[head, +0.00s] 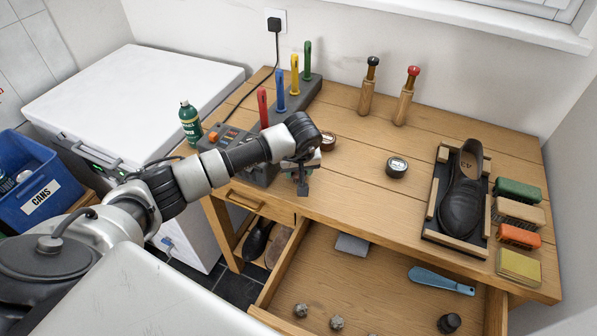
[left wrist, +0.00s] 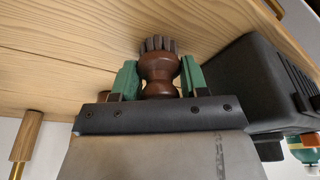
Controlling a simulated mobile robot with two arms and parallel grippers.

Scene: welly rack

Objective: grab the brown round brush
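The brown round brush (left wrist: 159,68) shows in the left wrist view, with a turned brown handle and a ring of dark bristles at its far end towards the wooden table. My left gripper (left wrist: 159,80) has one green finger on each side of the handle. Both fingers appear to touch it, so the gripper looks shut on the brush. In the head view my left gripper (head: 303,163) is over the front part of the workbench (head: 350,195), and my wrist mostly hides the brush there. My right gripper is not in view.
A grey machine (head: 237,150) stands close left of my gripper. A brown tin (head: 328,141) is just behind it, and a dark tin (head: 397,167) lies to the right. A shoe (head: 463,195) sits in a frame further right. The drawer (head: 375,272) below is open.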

